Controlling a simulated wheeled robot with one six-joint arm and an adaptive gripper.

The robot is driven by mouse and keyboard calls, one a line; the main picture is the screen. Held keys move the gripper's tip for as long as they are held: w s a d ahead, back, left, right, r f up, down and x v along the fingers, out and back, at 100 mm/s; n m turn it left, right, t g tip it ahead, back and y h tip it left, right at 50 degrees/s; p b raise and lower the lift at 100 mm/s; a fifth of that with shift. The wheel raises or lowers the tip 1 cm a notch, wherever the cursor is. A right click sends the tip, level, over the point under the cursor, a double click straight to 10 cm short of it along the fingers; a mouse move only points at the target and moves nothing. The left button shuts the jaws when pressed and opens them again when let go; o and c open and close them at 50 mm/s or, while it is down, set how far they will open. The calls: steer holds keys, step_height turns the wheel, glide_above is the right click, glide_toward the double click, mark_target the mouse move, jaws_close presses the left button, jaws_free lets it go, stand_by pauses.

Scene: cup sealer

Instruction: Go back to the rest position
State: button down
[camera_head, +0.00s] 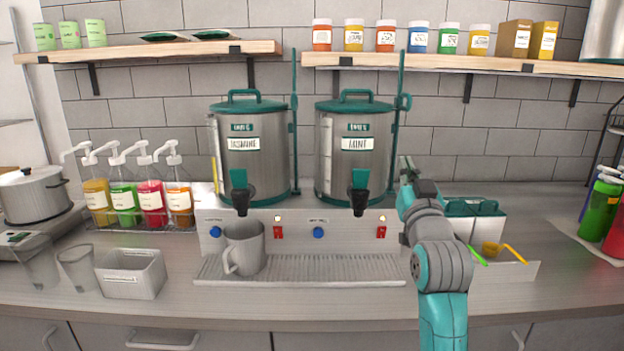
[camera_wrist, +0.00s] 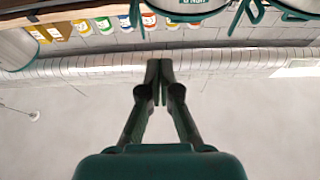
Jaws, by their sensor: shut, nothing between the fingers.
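My gripper (camera_head: 406,166) is raised in front of the tiled wall, just right of the mint dispenser (camera_head: 352,160). In the wrist view my gripper (camera_wrist: 159,68) has its fingertips together, with nothing held between them. The teal and grey arm comes up from the bottom right of the head view and hides part of the counter and of the white box behind it.
A grey pitcher (camera_head: 244,248) stands on the drip tray (camera_head: 330,268) below the jasmine dispenser (camera_head: 254,150). Pump bottles (camera_head: 152,203) stand at the left. A box with teal lids (camera_head: 484,226) is beside my arm. Shelves (camera_head: 440,63) run above.

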steer(key=s+f+g, duration=0.1)
steer(key=s+f, duration=0.3)
steer(key=f, duration=0.8)
steer(key=s+f+g, duration=0.1)
steer(key=s+f, duration=0.4)
steer(key=f, duration=0.6)
steer(key=s+f+g, duration=0.2)
steer(key=s+f, duration=1.1)
steer(key=f, duration=0.2)
steer(key=s+f+g, duration=0.1)
steer(key=s+f, duration=0.3)
steer(key=s, duration=0.6)
steer(key=s+f, duration=0.3)
steer(key=s, duration=0.6)
steer(key=s+r+g, duration=0.1)
steer(key=s+g, duration=0.1)
steer(key=s, duration=1.7)
steer(key=shift+s+a+r+g, duration=0.15)
steer(key=shift+a+r+g, duration=0.15)
steer(key=shift+a, duration=0.05)
